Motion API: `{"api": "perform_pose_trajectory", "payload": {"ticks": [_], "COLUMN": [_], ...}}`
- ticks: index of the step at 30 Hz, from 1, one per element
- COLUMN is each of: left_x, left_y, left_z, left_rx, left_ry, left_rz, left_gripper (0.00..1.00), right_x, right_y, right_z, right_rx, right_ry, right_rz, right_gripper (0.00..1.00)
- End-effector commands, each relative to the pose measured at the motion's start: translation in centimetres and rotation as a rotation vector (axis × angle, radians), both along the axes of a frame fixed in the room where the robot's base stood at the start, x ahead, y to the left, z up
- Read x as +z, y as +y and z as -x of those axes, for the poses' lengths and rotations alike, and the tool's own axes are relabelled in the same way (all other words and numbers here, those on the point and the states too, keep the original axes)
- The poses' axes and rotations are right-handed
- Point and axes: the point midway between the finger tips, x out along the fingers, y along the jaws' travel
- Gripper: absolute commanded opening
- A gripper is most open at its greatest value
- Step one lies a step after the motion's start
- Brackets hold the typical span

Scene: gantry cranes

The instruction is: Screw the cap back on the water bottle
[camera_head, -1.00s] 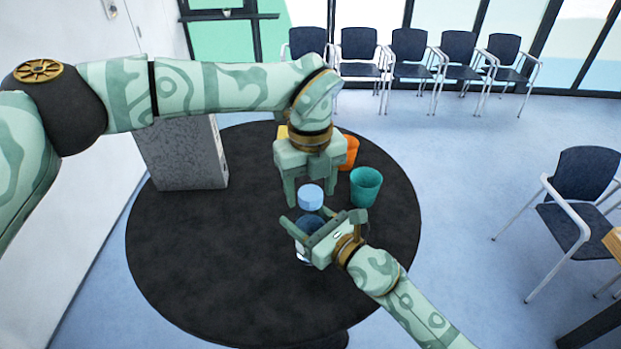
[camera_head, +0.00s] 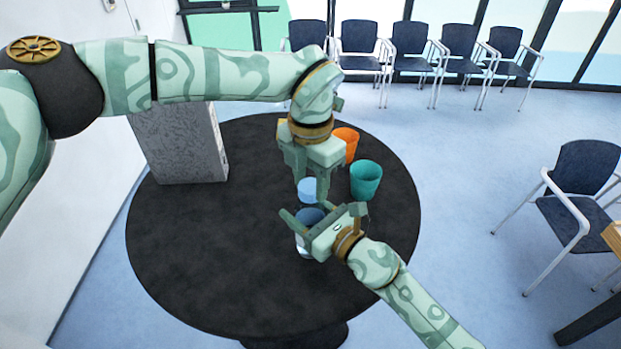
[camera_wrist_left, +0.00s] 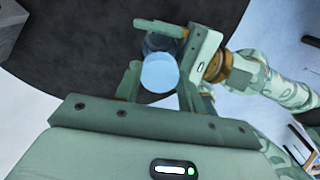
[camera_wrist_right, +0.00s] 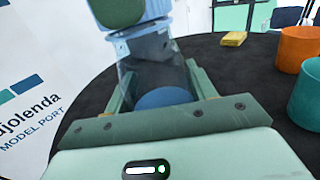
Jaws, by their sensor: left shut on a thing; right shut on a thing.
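My left gripper (camera_head: 311,192) points down, shut on the light blue cap (camera_head: 308,188). The cap also sits between the fingers in the left wrist view (camera_wrist_left: 159,73). Right below it stands the clear blue water bottle (camera_head: 304,246), upright, partly hidden by my right gripper (camera_head: 321,213), which is shut around its sides. The right wrist view shows the bottle (camera_wrist_right: 150,72) between the fingers, with the cap (camera_wrist_right: 143,32) over its top. I cannot tell whether cap and bottle touch; the bottle's mouth is hidden.
The round black table (camera_head: 200,260) carries a teal cup (camera_head: 366,181) and an orange cup (camera_head: 346,145) to the right of my left gripper. A yellow block (camera_wrist_right: 233,39) lies near them. A grey speckled box (camera_head: 180,147) stands at the back left. The table's front left is clear.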

Motion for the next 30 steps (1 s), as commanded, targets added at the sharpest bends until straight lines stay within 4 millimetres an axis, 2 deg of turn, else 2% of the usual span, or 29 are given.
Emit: {"api": "perform_pose_trajectory", "payload": {"ticks": [3,5,9,10,12,13,23,26,30], "left_x": [0.0,0.0,0.0,0.0,0.0,0.0,0.3,1.5,4.2], "left_y": [0.0,0.0,0.0,0.0,0.0,0.0,0.0,0.0,0.0], "left_z": [0.0,0.0,-0.1,-0.1,-0.1,0.0,-0.1,-0.1,-0.2], "left_rx": [-0.286,-0.392,-0.392,-0.392,-0.391,-0.391,-0.389,-0.39,-0.389], "left_ry": [-0.001,-0.001,-0.001,-0.001,-0.001,-0.001,-0.001,-0.004,-0.005], "left_rz": [-0.001,-0.001,-0.001,-0.001,-0.001,-0.001,0.0,0.0,-0.001], "left_gripper": [0.12,0.12,0.12,0.42,0.62,0.65,0.65,0.65,0.65], "right_x": [-0.1,-0.1,-0.1,-0.1,-0.1,-0.1,-0.1,-0.1,-0.1], "right_y": [0.0,0.0,0.0,0.0,0.0,0.0,0.0,0.0,0.0], "right_z": [0.0,0.0,0.0,0.0,0.0,0.0,0.0,0.0,0.0], "right_rx": [0.0,0.0,0.0,0.0,0.0,0.0,0.0,0.0,0.0], "right_ry": [0.001,0.001,0.001,0.001,0.001,0.001,0.001,0.001,0.001], "right_rz": [0.001,0.001,0.001,0.001,0.001,0.001,0.001,0.001,0.001], "right_gripper": [0.0,0.0,0.0,0.0,0.0,0.0,0.0,0.0,0.0]}}
